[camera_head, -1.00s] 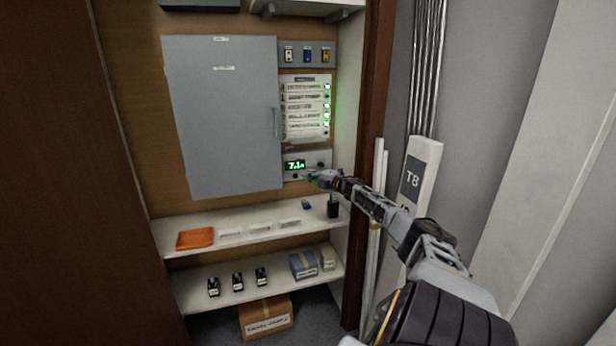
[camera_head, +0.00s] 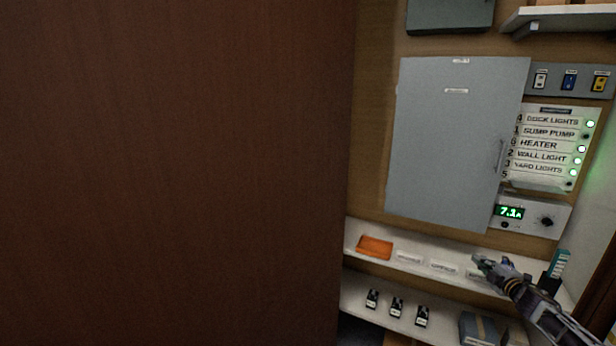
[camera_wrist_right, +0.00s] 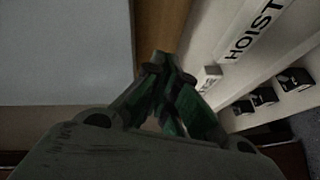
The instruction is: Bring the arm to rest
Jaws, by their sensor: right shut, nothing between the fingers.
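My right gripper (camera_head: 482,262) is shut and empty. In the head view it is at lower right, in front of the upper white shelf and below the panel with the green 7.1 readout (camera_head: 509,212). In the right wrist view its fingertips (camera_wrist_right: 160,58) meet, with the grey cabinet door on the left and a shelf label reading HOIST (camera_wrist_right: 254,28) on the right. I cannot tell whether it touches the shelf. My left gripper is not in view.
A closed grey cabinet door (camera_head: 455,140) hangs above the shelf. An orange tray (camera_head: 375,247) and labels lie on the upper shelf. Several small black devices (camera_head: 397,307) and a blue-grey box (camera_head: 477,328) stand below. A brown panel (camera_head: 170,170) fills the left.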

